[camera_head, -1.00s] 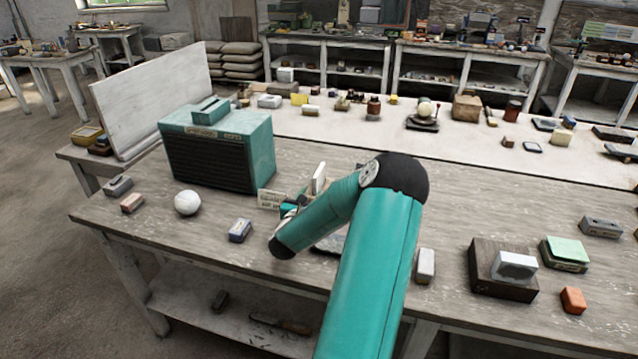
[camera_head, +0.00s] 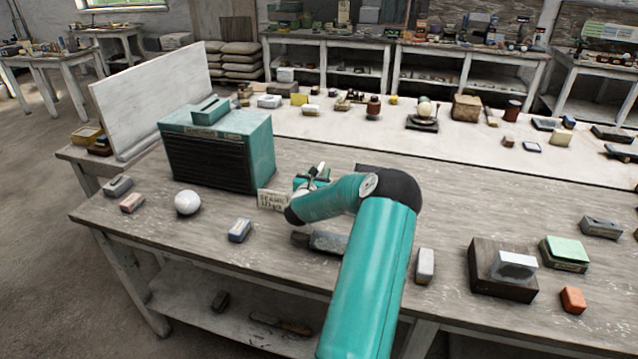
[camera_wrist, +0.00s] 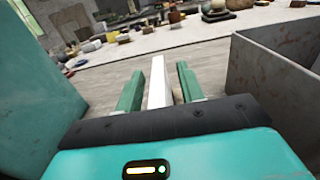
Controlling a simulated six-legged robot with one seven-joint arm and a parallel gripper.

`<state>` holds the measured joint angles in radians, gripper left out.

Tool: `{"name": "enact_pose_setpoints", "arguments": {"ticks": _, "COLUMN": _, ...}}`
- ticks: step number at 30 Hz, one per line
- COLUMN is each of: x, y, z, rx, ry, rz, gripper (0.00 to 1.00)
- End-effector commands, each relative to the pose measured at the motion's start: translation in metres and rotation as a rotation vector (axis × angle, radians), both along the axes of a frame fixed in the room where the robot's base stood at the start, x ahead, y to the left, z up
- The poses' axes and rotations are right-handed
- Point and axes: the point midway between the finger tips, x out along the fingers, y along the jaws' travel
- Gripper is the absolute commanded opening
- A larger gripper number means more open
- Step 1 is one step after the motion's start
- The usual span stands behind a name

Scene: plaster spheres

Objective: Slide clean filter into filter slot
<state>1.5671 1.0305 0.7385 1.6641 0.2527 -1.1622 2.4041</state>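A thin white upright panel, likely the clean filter (camera_head: 320,169), shows just beyond my arm in the head view. In the wrist view the filter (camera_wrist: 157,84) stands between the two teal fingers of my gripper (camera_wrist: 158,90), with a narrow gap on each side. My gripper (camera_head: 311,181) is open around it, partly hidden by my arm in the head view. The teal machine (camera_head: 262,155) with a dark slatted front stands left of my gripper. A raised teal block sits on its top. I cannot make out the filter slot.
A small lettered card (camera_head: 271,200) stands by the machine. A grey-walled box (camera_wrist: 275,80) stands close on the right in the wrist view.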

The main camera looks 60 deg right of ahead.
Motion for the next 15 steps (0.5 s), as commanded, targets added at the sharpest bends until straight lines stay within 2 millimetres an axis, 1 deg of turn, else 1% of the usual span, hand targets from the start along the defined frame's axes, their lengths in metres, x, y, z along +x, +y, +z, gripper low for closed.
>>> {"name": "enact_pose_setpoints", "arguments": {"ticks": 3, "x": 0.0000, "y": 0.0004, "z": 0.0000, "rx": 0.000, "ry": 0.000, "rz": 0.000, "gripper": 0.38}}
{"name": "enact_pose_setpoints", "arguments": {"ticks": 9, "x": -0.0001, "y": 0.0005, "z": 0.0001, "rx": 0.000, "ry": 0.000, "rz": 0.000, "gripper": 0.00}}
{"name": "enact_pose_setpoints", "arguments": {"ticks": 15, "x": -0.0001, "y": 0.0006, "z": 0.0003, "rx": 0.000, "ry": 0.000, "rz": 0.000, "gripper": 0.00}}
